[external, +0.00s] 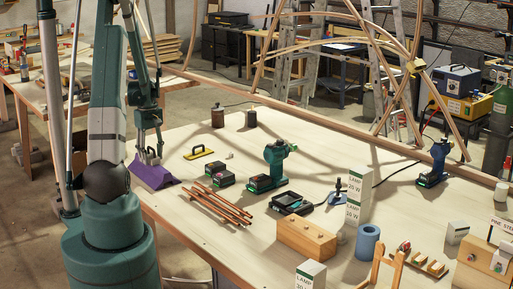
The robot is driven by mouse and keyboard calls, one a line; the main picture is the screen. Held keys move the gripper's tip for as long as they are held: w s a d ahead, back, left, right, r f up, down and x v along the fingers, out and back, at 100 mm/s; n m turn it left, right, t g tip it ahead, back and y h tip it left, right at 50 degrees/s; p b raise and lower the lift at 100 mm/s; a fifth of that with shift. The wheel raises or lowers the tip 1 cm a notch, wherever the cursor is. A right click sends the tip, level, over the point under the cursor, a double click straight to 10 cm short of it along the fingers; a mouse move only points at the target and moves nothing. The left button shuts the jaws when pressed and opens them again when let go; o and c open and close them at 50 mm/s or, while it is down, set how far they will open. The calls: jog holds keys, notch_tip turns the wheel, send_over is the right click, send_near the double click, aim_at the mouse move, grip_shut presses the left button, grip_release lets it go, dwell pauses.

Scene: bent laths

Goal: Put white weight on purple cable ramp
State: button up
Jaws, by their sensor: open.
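The purple cable ramp (152,176) lies near the left edge of the light wooden table. My gripper (150,157) points down, open, directly over the ramp's upper side. Its fingertips are close to the ramp; I cannot tell whether they touch it. Pale and grey shapes show between the fingers, too small to tell whether one is the white weight. A small whitish piece (229,155) lies on the table right of the yellow-handled tool. A whitish cylinder (501,192) stands at the far right edge. I cannot tell which, if either, is the white weight.
A yellow-handled tool (199,153) and dark battery packs (219,172) lie right of the ramp. Brown sticks (217,206) lie in front. A green drill (273,168) stands mid-table. Two dark canisters stand at the back, one brownish (217,117). Lamp boxes (356,195) stand right.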

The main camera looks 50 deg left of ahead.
jog(key=shift+r, duration=6.1)
jog(key=shift+d, duration=0.1)
jog(key=shift+w+d+r, duration=0.1)
jog(key=shift+w+d, duration=0.05)
jog(key=w+d+r+m+t, duration=0.1)
jog(key=w+d+r+m, duration=0.2)
jog(key=d, duration=0.6)
jog(key=w+d+r+m+t+y, duration=0.1)
jog(key=d+r+m, duration=0.1)
jog(key=d+r, duration=0.45)
jog(key=w+d+r+m+t, duration=0.1)
jog(key=w+d+r+m, duration=0.15)
jog(key=d, duration=0.85)
jog(key=s+d+r+m+t, duration=0.1)
jog(key=s+d+m, duration=0.2)
jog(key=d, duration=0.6)
jog(key=s+d+m+t, duration=0.1)
jog(key=s+d+m, duration=0.2)
jog(key=d, duration=0.6)
jog(key=s+d+r+m+t+h, duration=0.1)
jog(key=s+d+m+t, duration=0.1)
jog(key=d, duration=0.8)
jog(key=shift+s+r+m, duration=0.35)
jog(key=shift+s+m, duration=0.15)
jog(key=shift+m, duration=0.75)
